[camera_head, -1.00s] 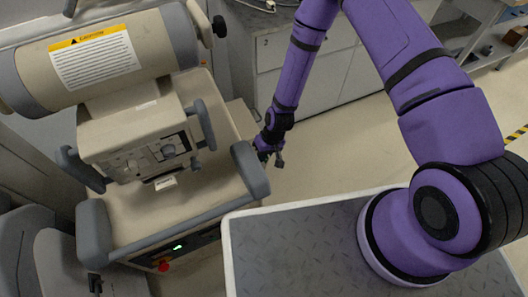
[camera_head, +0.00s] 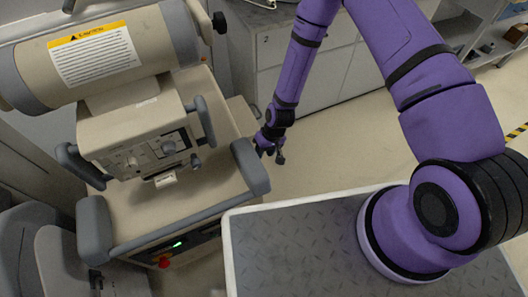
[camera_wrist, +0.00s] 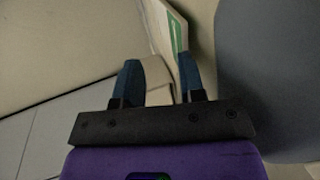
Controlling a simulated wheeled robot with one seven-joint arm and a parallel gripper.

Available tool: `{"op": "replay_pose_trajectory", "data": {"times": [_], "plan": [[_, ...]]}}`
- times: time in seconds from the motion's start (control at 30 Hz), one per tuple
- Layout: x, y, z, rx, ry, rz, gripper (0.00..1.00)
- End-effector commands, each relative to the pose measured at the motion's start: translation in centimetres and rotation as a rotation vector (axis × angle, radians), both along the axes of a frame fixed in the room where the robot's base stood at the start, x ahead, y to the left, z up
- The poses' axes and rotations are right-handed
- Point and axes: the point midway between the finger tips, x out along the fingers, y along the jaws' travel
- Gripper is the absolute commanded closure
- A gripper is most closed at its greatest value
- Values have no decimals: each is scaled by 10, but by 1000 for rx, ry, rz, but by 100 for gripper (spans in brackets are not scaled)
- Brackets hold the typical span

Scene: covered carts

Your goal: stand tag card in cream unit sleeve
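The cream unit (camera_head: 150,215) stands at the left, with grey corner bumpers and a tilted cylinder on top. My gripper (camera_head: 270,150) is low beside its right bumper (camera_head: 250,167). In the wrist view, a pale card with a green patch (camera_wrist: 177,32) reaches out beyond the fingertips, with a cream piece (camera_wrist: 158,82) at its base between the two dark blue fingers of my gripper (camera_wrist: 160,75). The fingers appear shut on this piece. The card is hidden in the head view. I cannot make out the sleeve for certain.
A large grey rounded surface (camera_wrist: 265,70) fills the right of the wrist view, close to the fingers. Grey cabinets (camera_head: 310,75) stand behind the arm. Open floor (camera_head: 345,150) lies right of my gripper.

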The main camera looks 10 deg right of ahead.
Motion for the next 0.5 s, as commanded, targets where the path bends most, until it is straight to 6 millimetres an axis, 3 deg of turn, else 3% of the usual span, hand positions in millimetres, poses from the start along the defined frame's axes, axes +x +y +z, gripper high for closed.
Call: {"op": "replay_pose_trajectory", "data": {"times": [0.5], "plan": [[7,-23,77,0,-3,-2,63]]}}
